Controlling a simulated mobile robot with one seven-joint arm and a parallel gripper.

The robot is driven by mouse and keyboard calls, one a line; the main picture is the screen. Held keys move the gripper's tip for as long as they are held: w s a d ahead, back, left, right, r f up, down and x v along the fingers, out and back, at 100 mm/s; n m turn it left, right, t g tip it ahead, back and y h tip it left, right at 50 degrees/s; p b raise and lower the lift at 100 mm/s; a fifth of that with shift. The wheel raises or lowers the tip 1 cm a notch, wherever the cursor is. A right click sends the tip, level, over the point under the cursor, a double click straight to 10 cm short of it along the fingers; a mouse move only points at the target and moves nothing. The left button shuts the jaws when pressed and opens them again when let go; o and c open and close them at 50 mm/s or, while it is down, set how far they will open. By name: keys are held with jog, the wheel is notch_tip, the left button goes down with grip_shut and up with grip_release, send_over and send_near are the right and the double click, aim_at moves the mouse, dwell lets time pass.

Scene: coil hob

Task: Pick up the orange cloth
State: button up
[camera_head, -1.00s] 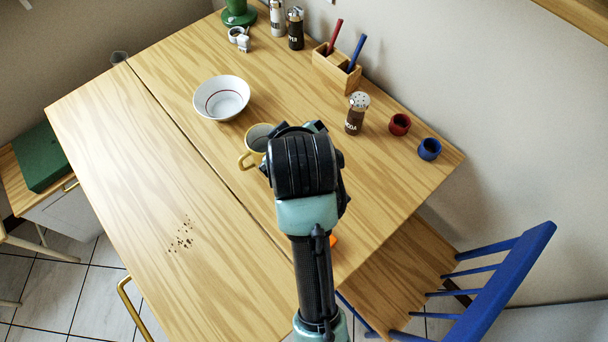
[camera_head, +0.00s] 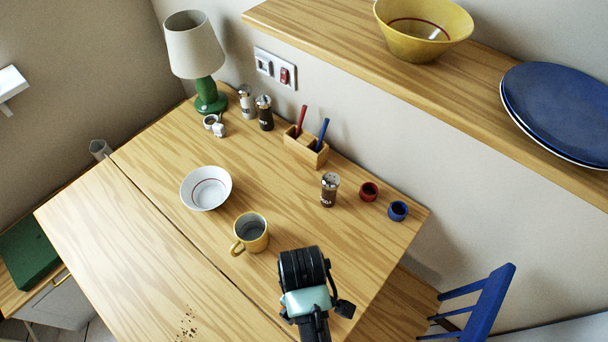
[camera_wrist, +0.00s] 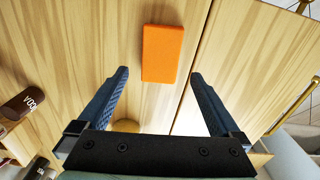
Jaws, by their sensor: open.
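The orange cloth (camera_wrist: 162,54) is a flat, folded-looking rectangle on the wooden table, shown in the wrist view. It lies ahead of my gripper (camera_wrist: 159,73), near the table seam and roughly centred between the two blue fingers. The fingers are spread apart with nothing held between them. The cloth appears apart from both fingers. In the head view my arm's dark wrist is over the front right part of the table; it hides the fingers, and the cloth does not show there.
A yellow mug (camera_head: 250,232) and white bowl (camera_head: 206,188) stand beyond my wrist. A brown shaker (camera_head: 328,190), red cup (camera_head: 368,191) and blue cup (camera_head: 398,210) are to the right. Crumbs (camera_head: 187,325) lie at front left. A blue chair (camera_head: 485,300) stands right; a shelf (camera_head: 350,60) overhangs.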

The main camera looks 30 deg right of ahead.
jog(key=shift+a+f, duration=0.15)
jog(key=shift+f, duration=2.75)
jog(key=c, duration=1.2)
notch_tip(320, 180, up, 10)
jog(key=shift+r+p, duration=0.1)
jog(key=shift+p, duration=0.25)
